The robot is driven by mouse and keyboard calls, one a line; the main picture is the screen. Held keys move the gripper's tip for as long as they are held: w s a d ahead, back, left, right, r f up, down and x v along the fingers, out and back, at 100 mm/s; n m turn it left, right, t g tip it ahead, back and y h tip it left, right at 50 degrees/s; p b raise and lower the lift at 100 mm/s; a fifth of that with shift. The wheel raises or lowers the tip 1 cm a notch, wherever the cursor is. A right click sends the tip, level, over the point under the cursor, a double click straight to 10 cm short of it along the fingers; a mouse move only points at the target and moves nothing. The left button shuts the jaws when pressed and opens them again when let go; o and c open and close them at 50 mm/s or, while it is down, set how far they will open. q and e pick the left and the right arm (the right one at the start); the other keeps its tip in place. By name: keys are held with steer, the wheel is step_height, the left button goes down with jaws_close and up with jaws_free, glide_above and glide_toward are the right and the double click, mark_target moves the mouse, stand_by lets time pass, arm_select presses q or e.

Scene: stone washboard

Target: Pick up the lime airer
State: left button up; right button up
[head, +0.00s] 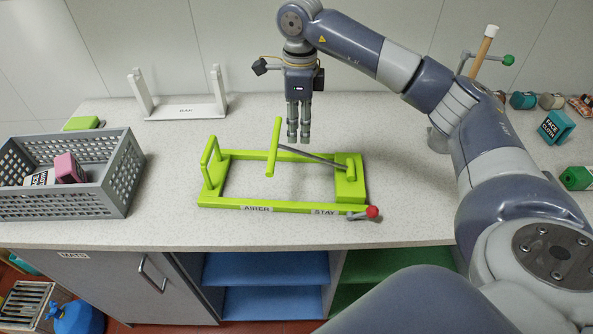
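The lime airer (229,206) is a flat frame on the grey worktop, with an upright loop at its left end and a block at its right end. Its front rail carries the labels AIRER and STAY. A lime bar (273,148) stands tilted over the frame, joined to a grey rod that runs to the right block. A red knob (372,212) is at the front right corner. My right gripper (298,138) hangs fingers down above and behind the airer, apart from it. Its fingers look close together, but the angle hides their true spread. My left gripper is not in view.
A grey crate (118,184) with small boxes stands at the left. A white rack (185,112) is at the back. Worktop in front of the airer is clear.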

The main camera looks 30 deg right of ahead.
mark_target(301, 153)
steer(key=f, duration=0.2)
steer(key=shift+s+f, duration=0.3)
steer(key=shift+f, duration=0.05)
steer(key=f+p, duration=0.2)
steer(key=f, duration=0.1)
steer(key=f+p, duration=0.1)
steer(key=shift+s+f, duration=0.35)
steer(key=shift+w+f, duration=0.1)
steer(key=shift+f, duration=0.15)
steer(key=shift+w+f, duration=0.1)
steer(key=shift+a, duration=0.1)
jaws_close()
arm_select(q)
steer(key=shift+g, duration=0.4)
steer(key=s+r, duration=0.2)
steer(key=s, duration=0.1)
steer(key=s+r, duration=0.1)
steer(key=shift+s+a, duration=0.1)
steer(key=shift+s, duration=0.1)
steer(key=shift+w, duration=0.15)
